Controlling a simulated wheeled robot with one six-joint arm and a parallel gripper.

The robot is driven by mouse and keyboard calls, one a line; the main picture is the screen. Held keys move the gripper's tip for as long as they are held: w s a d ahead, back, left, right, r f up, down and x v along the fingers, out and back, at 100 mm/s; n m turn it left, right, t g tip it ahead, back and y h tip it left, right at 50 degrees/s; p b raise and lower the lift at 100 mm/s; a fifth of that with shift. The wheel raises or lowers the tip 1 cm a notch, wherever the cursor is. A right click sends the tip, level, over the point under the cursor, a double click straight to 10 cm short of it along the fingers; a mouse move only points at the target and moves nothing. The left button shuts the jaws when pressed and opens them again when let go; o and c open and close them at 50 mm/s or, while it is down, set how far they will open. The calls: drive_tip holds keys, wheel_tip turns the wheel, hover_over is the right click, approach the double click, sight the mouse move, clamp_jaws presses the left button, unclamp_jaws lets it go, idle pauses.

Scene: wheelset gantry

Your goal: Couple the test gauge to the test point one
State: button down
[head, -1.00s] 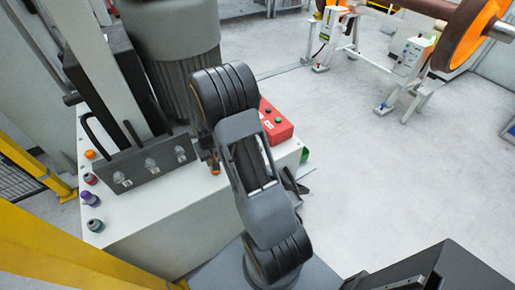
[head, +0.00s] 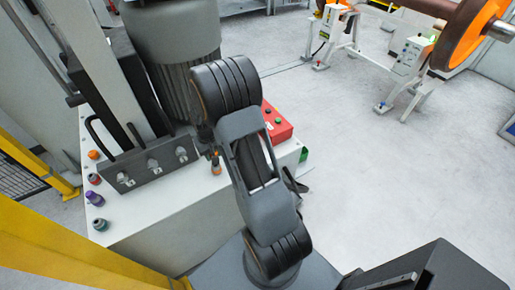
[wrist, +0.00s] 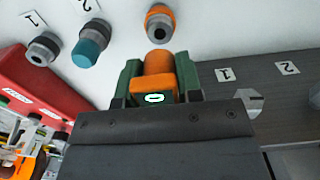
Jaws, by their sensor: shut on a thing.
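In the wrist view my gripper (wrist: 160,88) is shut on an orange block-shaped body with a round green-rimmed face, which I take to be the test gauge (wrist: 155,87). Its rounded orange end points up the picture, toward an orange-ringed fitting (wrist: 159,24) on the white top. A small gap shows between them. A plate marked 1 (wrist: 224,74) sits on a dark panel above a silver fitting (wrist: 246,101). Another 1 plate (wrist: 33,19) is near a grey fitting (wrist: 42,48). I cannot tell which is test point one.
A teal fitting (wrist: 90,42) stands left of the orange-ringed one. A red box (head: 276,122) sits close by on the white cabinet (head: 150,235). The dark bracket (head: 130,172) carries silver fittings. Coloured fittings line the cabinet's left edge. Open floor lies right.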

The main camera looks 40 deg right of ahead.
drive_tip(key=shift+r, duration=0.55)
drive_tip(key=a+f, duration=0.2)
drive_tip(key=a, duration=0.1)
drive_tip(key=s+a+f+n, duration=0.1)
drive_tip(key=a+f, duration=0.1)
drive_tip(key=a, duration=0.1)
drive_tip(key=a+f+n, duration=0.1)
drive_tip(key=a+f, duration=0.2)
drive_tip(key=shift+s+a, duration=0.35)
drive_tip(key=shift+s, duration=0.05)
drive_tip(key=shift+a, duration=0.1)
